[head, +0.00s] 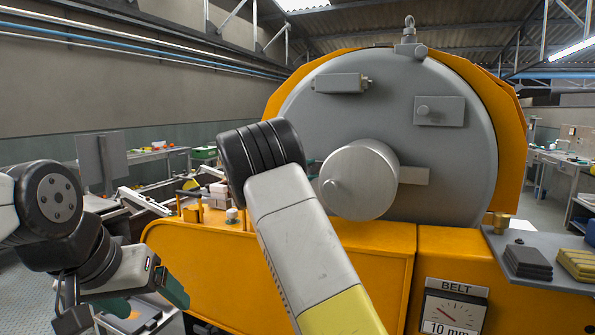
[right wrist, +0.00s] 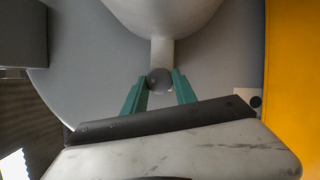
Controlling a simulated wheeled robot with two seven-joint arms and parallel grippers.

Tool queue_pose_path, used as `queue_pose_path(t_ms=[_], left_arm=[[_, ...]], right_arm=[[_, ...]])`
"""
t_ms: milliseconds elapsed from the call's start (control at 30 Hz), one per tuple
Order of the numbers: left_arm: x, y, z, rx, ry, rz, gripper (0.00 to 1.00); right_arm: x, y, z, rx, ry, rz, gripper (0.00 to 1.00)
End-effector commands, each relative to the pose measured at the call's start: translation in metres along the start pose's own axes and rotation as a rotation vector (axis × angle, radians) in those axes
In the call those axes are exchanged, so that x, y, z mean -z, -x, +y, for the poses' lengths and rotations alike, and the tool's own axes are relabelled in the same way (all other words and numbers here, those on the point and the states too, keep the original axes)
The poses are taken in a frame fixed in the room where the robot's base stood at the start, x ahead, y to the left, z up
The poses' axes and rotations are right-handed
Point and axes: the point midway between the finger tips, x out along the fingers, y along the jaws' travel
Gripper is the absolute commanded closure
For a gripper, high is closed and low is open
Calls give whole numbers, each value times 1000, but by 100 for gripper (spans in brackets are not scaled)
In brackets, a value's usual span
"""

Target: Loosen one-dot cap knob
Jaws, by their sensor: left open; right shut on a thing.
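A grey round knob (right wrist: 158,81) sits at the end of a pale bar beside the big cylinder in the right wrist view. My right gripper (right wrist: 159,88) has its teal fingers on both sides of this knob, shut on it. I cannot make out any dot mark. In the head view my right arm hides the knob and most of that gripper, left of the grey cylinder (head: 362,180) on the machine's round face (head: 440,150). My left gripper (head: 145,297) is open and empty at the lower left, away from the machine face.
Two grey blocks with small knobs, an upper left one (head: 340,83) and an upper right one (head: 438,110), stand out from the face. The yellow machine base (head: 370,255) lies below. A shelf (head: 540,268) with dark and yellow pads and a belt gauge (head: 453,308) are at right.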

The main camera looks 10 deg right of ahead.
Motion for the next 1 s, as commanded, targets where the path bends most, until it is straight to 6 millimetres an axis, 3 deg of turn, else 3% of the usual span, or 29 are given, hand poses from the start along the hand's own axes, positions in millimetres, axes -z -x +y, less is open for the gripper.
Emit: queue_pose_path(t_ms=[633,667,733,767,1000], left_arm=[[0,0,0,0,0,0,20],[0,0,0,0,0,0,20],[0,0,0,0,0,0,20],[0,0,0,0,0,0,20],[0,0,0,0,0,0,20]], right_arm=[[1,0,0,-21,46,3,100],[1,0,0,-21,46,3,63],[1,0,0,-21,46,2,49],[1,0,0,-20,46,2,45],[0,0,0,-20,45,1,45]])
